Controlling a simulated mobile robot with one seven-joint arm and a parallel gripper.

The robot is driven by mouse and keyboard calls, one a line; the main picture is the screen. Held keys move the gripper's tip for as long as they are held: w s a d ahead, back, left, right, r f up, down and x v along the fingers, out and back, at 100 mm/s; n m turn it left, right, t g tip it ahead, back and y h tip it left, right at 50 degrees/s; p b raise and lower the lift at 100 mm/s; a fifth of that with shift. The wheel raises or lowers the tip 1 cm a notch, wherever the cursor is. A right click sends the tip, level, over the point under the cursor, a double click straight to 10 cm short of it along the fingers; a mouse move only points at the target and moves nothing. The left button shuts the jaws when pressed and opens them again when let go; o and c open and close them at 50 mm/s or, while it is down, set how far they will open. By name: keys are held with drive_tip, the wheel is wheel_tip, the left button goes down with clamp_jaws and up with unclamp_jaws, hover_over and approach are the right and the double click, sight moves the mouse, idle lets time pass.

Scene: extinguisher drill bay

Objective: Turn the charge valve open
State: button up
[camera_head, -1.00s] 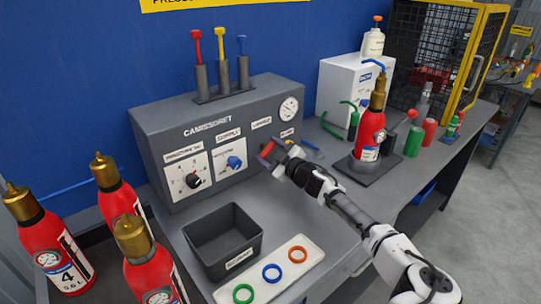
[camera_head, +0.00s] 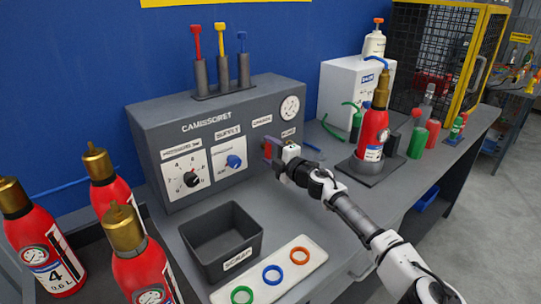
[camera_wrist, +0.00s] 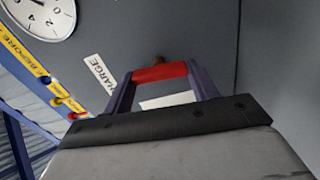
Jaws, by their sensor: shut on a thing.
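The charge valve's red handle (camera_wrist: 160,73) shows in the wrist view between my gripper's two purple fingers. My gripper (camera_wrist: 162,78) is shut on it, one finger at each end. A brass-coloured bit of the valve shows just beyond the handle, against the grey panel. A white label reading "CHARGE" (camera_wrist: 100,74) lies beside the fingers. In the head view my gripper (camera_head: 269,151) is at the right part of the grey console's front (camera_head: 160,125), below the round gauge (camera_head: 289,108). The gripper mostly hides the valve there.
A black scrap bin (camera_head: 222,240) and a white tray (camera_head: 298,284) with coloured rings stand in front of the console. A red extinguisher (camera_head: 372,132) stands on a dark plate to the right of my gripper. Several red extinguishers stand at the left.

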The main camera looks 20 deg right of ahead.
drive_tip(key=shift+n, duration=0.6)
drive_tip(key=o, duration=1)
drive_tip(key=shift+s, duration=0.1)
drive_tip(key=b+v, duration=0.3)
drive_tip(key=v, duration=1)
drive_tip(key=shift+s, duration=0.3)
drive_tip(key=shift+d, duration=0.1)
